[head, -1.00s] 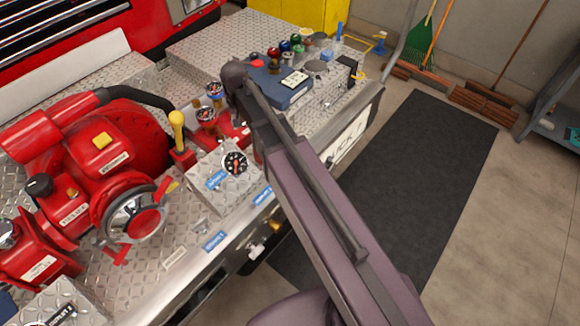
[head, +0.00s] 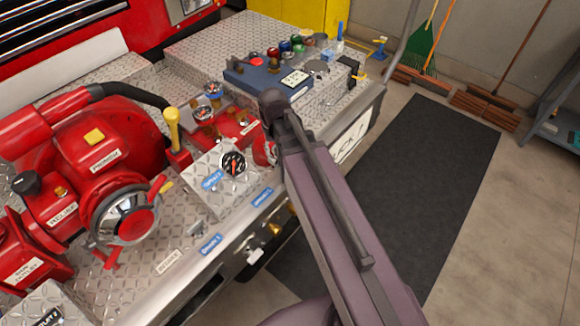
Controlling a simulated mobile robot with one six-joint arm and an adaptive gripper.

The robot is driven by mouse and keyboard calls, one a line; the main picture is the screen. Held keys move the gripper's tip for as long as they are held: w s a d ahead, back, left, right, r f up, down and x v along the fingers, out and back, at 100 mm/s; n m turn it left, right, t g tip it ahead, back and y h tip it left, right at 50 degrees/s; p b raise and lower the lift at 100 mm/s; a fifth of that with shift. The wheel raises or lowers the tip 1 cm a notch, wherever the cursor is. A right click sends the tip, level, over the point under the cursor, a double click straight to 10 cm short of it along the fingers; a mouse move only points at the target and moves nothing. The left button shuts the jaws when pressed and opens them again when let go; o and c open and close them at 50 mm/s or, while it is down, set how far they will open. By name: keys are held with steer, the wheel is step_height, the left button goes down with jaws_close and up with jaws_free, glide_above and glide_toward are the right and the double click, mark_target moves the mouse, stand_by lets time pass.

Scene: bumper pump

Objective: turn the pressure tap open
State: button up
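I cannot tell which fitting is the pressure tap, as most labels are too small to read. Candidates include a tap with a pale handle (head: 252,254) low on the bumper's front and a brass-coloured fitting (head: 275,227) beside it. A round black gauge (head: 233,163) sits on a metal box above them, with a blue label (head: 213,181). My arm reaches in from the lower right and its dark rounded end shows over the bumper, right of the gauge. I cannot make out my gripper's fingers; the arm seems to hide them. A red round part shows partly behind the arm.
The red pump (head: 90,140) fills the left of the bumper. A yellow-knobbed lever (head: 173,118) stands right of it. The dark floor mat (head: 430,160) on the right is clear.

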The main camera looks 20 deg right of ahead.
steer(key=s+d+f+b, duration=0.2)
steer(key=s+d, duration=0.1)
steer(key=s, duration=0.2)
steer(key=shift+f, duration=0.15)
stand_by(0.5)
steer(key=n+t+p, duration=0.3)
steer(key=t+p, duration=0.2)
steer(key=p, duration=0.4)
glide_toward(217, 129)
step_height(217, 129, up, 4)
steer(key=s+d, duration=0.1)
steer(key=shift+s+f+y, duration=0.1)
steer(key=shift+f+y, duration=0.15)
steer(key=shift+y, duration=0.15)
steer(key=shift+f+b, duration=0.15)
steer(key=shift+b, duration=0.2)
steer(key=shift+g, duration=0.3)
steer(key=b+x, duration=1.2)
steer(key=x, duration=0.1)
steer(key=shift+f, duration=0.2)
steer(key=shift+c, duration=0.2)
